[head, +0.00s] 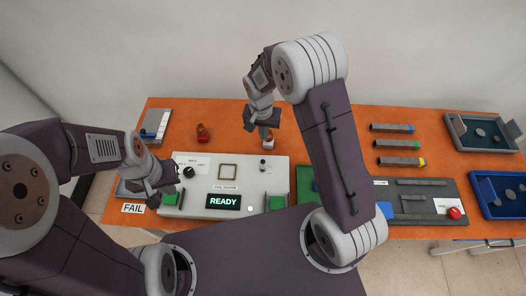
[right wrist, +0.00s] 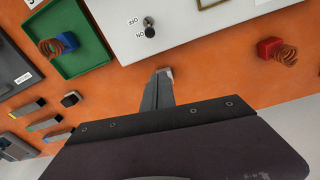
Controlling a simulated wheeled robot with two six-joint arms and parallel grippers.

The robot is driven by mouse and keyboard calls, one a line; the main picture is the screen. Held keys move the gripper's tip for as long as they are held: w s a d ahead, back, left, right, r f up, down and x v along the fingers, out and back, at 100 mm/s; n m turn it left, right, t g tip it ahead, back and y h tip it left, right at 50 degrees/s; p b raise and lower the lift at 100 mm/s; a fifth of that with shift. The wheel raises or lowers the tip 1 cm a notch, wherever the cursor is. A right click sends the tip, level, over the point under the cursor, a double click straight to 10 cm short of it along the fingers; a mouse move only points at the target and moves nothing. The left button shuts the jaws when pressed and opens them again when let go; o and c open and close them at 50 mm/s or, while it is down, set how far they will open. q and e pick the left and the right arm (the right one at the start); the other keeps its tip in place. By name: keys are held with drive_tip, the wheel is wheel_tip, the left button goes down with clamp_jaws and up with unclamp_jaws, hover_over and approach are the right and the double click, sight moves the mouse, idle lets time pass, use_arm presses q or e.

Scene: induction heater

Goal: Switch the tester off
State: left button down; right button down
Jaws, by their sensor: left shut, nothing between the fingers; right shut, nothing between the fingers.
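The tester (head: 230,205) is a white panel whose dark display (head: 223,202) reads READY in green. Its small toggle switch (head: 263,162) shows large in the right wrist view (right wrist: 149,28), beside OFF and ON labels. I cannot tell for sure which way its lever leans. My right gripper (head: 268,142) is shut and empty, just beyond the tester's far edge; its fingertips also show in the right wrist view (right wrist: 164,74), apart from the switch. My left gripper (head: 158,197) is shut and empty at the tester's left end.
A black knob (head: 189,172) and a square frame (head: 227,172) sit on the tester. A red block with a copper coil (head: 203,133) stands behind it. A green tray (right wrist: 83,40) lies beside the tester. A fixture with a red button (head: 454,212) is at right.

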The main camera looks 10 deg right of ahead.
sight(263, 165)
drive_tip(key=f, duration=0.5)
drive_tip(key=f+p, duration=0.1)
drive_tip(key=f, duration=0.2)
drive_tip(key=shift+s+d+f, duration=0.1)
drive_tip(key=shift+d+f, duration=0.25)
drive_tip(key=shift+d, duration=0.05)
drive_tip(key=s, duration=0.1)
drive_tip(key=s+a+r+p, duration=0.1)
drive_tip(key=s, duration=0.1)
drive_tip(key=shift+a+r+p, duration=0.15)
drive_tip(key=shift+a+p, duration=0.15)
drive_tip(key=shift+s+a, duration=0.1)
drive_tip(key=shift+s, duration=0.25)
